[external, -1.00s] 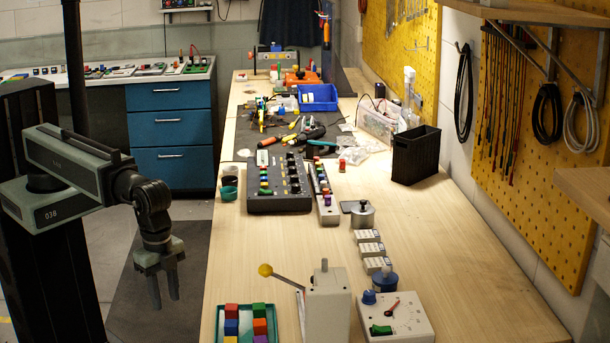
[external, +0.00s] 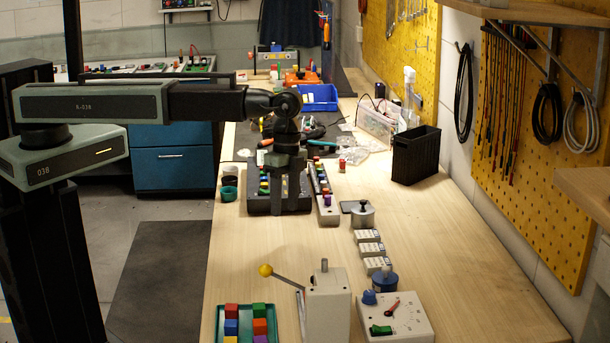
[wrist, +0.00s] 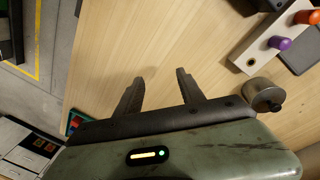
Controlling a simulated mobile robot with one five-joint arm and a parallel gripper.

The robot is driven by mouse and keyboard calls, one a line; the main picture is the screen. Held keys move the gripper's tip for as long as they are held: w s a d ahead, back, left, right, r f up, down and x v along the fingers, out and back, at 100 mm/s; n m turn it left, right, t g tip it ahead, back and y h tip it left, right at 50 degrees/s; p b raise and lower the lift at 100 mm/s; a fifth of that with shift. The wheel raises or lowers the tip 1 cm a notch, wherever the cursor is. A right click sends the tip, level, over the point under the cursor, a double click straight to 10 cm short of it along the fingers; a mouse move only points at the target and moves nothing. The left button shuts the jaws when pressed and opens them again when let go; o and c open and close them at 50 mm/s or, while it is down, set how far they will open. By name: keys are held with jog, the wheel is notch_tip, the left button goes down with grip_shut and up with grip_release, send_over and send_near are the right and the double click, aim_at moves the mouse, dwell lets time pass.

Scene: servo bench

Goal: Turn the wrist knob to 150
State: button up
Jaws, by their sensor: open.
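I cannot read any knob labels or settings, so I cannot tell which knob is the wrist one. My gripper points down and looks to be in front of or above the panel; its height is unclear. In the wrist view my gripper (wrist: 160,76) is open and empty, with bare wood between its fingers.
A narrow light strip with coloured knobs (external: 327,214) sits right of the panel; it also shows in the wrist view (wrist: 258,52). A metal cylinder (external: 362,217) stands nearby. A lever box (external: 326,305), dial box (external: 407,318) and green block tray (external: 219,325) are in front.

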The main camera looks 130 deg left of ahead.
jog(key=s+a+r+p, duration=0.1)
jog(key=s+a, duration=0.4)
jog(key=a, duration=0.2)
jog(key=s+a+r+n+p, duration=0.1)
jog(key=s+a+r, duration=0.1)
jog(key=s+a, duration=0.3)
jog(key=s+a+r+n+y+p, duration=0.1)
jog(key=s+a+r, duration=0.1)
jog(key=s+a, duration=0.4)
jog(key=shift+a+g, duration=0.3)
jog(key=shift+a, duration=1.6)
notch_tip(320, 180, down, 8)
jog(key=b, duration=0.7)
jog(key=shift+d+f+b, duration=0.1)
jog(key=shift+f+b, duration=0.05)
jog(key=shift+b, duration=0.25)
grip_shut()
